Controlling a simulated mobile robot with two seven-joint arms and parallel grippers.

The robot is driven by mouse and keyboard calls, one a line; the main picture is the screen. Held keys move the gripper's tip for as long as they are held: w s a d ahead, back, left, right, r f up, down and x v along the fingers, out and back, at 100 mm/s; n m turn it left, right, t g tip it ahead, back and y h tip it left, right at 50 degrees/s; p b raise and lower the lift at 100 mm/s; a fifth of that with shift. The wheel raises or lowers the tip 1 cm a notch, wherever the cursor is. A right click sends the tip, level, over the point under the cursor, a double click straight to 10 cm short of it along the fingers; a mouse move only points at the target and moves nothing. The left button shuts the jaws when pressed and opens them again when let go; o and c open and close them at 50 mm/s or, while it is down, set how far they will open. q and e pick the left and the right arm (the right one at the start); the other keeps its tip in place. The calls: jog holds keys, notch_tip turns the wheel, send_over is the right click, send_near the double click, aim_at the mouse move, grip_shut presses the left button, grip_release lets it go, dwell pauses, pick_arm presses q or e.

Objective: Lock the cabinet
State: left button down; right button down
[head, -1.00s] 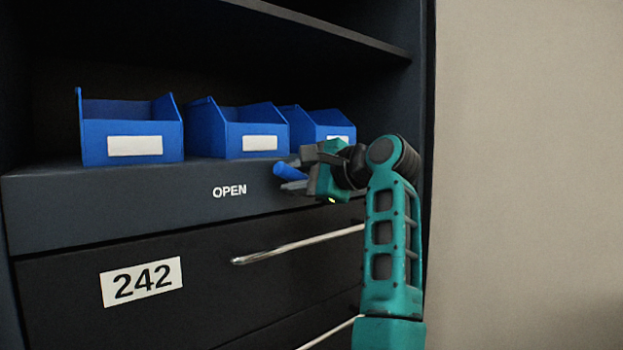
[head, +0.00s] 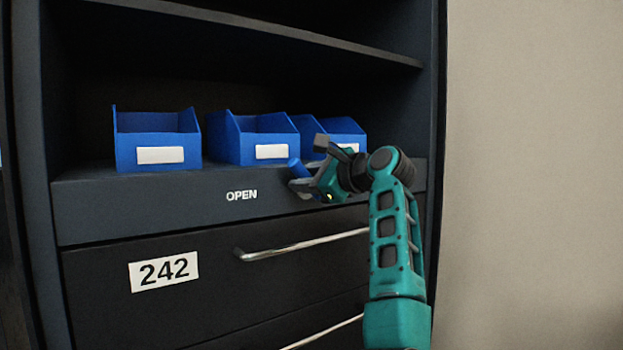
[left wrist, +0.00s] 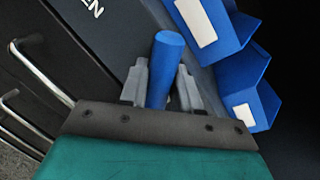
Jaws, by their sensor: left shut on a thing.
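The dark cabinet (head: 85,210) fills the left and middle of the head view. Its front ledge carries the word OPEN (head: 241,195). A blue cylindrical handle (head: 295,166) sticks out to the right of that word, at the ledge. My left gripper (head: 308,168) is shut on this handle, and its tip points up and left. In the left wrist view the blue handle (left wrist: 166,68) stands between the two grey fingers of the gripper (left wrist: 162,92). The handle's base is hidden by the gripper. My right gripper is not in view.
Blue bins with white labels (head: 158,140) stand in a row on the ledge, the rightmost close behind my gripper. Below are drawers with metal bar handles (head: 300,245) and a 242 label (head: 164,271). A plain wall (head: 535,170) is at the right.

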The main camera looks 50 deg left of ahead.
pick_arm(q)
jog(key=shift+w+r+m+y+p, duration=0.15)
jog(key=shift+w+r+m+p, duration=0.05)
jog(key=shift+m, duration=0.35)
jog(key=shift+w+r+m+y+p, duration=0.15)
jog(key=shift+m+p, duration=0.05)
jog(key=shift+m, duration=0.35)
jog(key=shift+w+d+r+m+g+p, duration=0.1)
jog(key=shift+w+m+g+p, duration=0.1)
jog(key=shift+m, duration=0.4)
jog(key=shift+w+r+m+g+p, duration=0.1)
jog(key=shift+w+m, duration=0.1)
jog(key=shift+m, duration=0.4)
jog(key=shift+w+m+y+p, duration=0.15)
jog(key=shift+w+m+y, duration=0.15)
jog(key=shift+m, duration=0.4)
jog(key=shift+w+m+y+p, duration=0.15)
jog(key=shift+m+y, duration=0.15)
jog(key=shift+m, duration=0.4)
jog(key=c, duration=1.2)
grip_release()
jog(key=shift+d, duration=0.15)
jog(key=w+d+b, duration=0.1)
jog(key=d+b, duration=0.1)
jog(key=d, duration=1)
jog(key=shift+d, duration=0.35)
jog(key=shift+w+f, duration=0.1)
jog(key=shift+w, duration=0.05)
